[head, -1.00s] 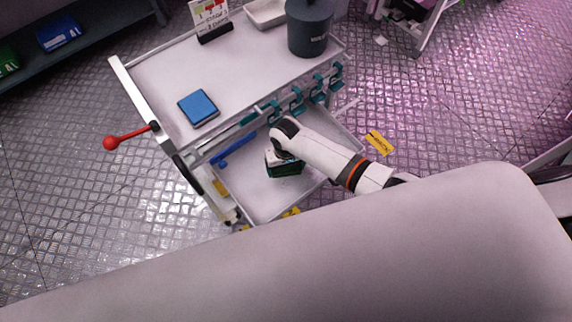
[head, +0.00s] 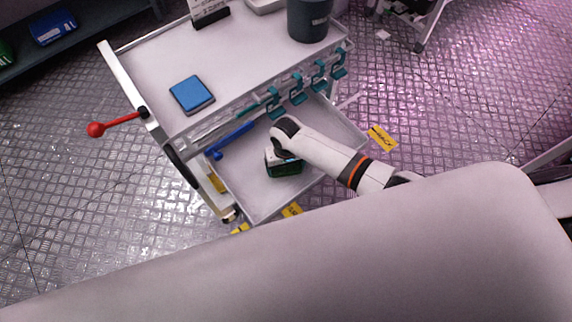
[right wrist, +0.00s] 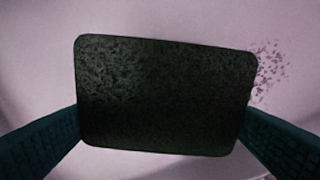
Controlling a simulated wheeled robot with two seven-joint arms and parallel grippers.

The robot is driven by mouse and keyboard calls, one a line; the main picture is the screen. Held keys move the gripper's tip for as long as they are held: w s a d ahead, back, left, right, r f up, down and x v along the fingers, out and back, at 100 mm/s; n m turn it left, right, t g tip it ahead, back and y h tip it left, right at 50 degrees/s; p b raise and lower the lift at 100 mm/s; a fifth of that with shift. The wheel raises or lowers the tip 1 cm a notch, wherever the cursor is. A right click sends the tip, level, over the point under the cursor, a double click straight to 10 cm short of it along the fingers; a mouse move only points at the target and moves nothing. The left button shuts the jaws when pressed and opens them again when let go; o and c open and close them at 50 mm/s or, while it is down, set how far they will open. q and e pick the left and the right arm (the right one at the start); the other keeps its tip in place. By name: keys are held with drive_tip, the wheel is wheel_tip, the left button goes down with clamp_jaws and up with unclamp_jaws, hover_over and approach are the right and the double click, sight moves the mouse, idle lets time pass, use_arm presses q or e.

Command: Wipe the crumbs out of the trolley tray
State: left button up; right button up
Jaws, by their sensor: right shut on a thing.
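The trolley tray (head: 238,188) is the pale lower tray, under the trolley's top shelf. My right gripper (head: 284,166) is down inside it, shut on a dark pad. In the right wrist view the pad (right wrist: 165,95) is a dark, speckled block with rounded corners, between the two teal fingers. Small dark crumbs (right wrist: 270,72) lie on the pale surface just right of the pad. Whether the pad touches the tray floor, and what is under it, I cannot tell. The crumbs are too small to make out in the head view. My left gripper is not in view.
A long blue tool (head: 232,140) lies at the tray's back left. Teal hooks (head: 297,90) hang from the shelf edge above the tray. The top shelf (head: 240,65) carries a blue pad (head: 192,94) and a dark bucket (head: 309,20). A red-knobbed lever (head: 97,129) juts left.

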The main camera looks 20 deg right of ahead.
drive_tip(key=shift+f+b, duration=0.7)
drive_tip(key=shift+f, duration=0.4)
drive_tip(key=shift+r, duration=0.1)
